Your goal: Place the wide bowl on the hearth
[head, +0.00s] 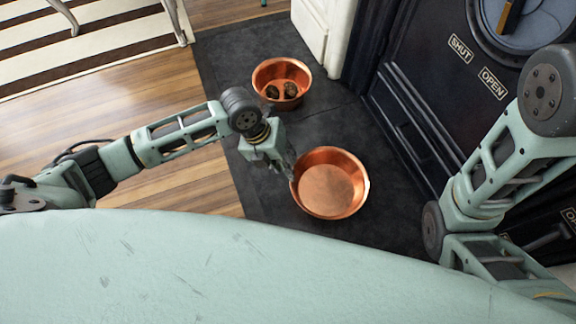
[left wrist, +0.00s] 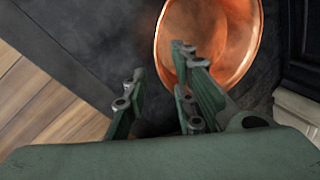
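The wide bowl (head: 330,185) is a shiny copper bowl, upright and empty, and it appears to rest on the dark slate hearth (head: 228,70). It also shows at the top right of the left wrist view (left wrist: 208,20). My left gripper (head: 289,168) is at the bowl's left rim in the head view. In the left wrist view its fingers (left wrist: 160,72) are apart, one outside the bowl and one overlapping its inside. I cannot tell whether they touch the rim. My right gripper is out of view; only its arm shows at the right.
A smaller copper bowl (head: 283,80) with dark lumps inside stands farther back on the slate. A black stove front (head: 450,110) with SHUT and OPEN labels bounds the right. A white panel (head: 322,30) stands behind. Wood floor (head: 205,175) and a striped rug (head: 90,45) lie left.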

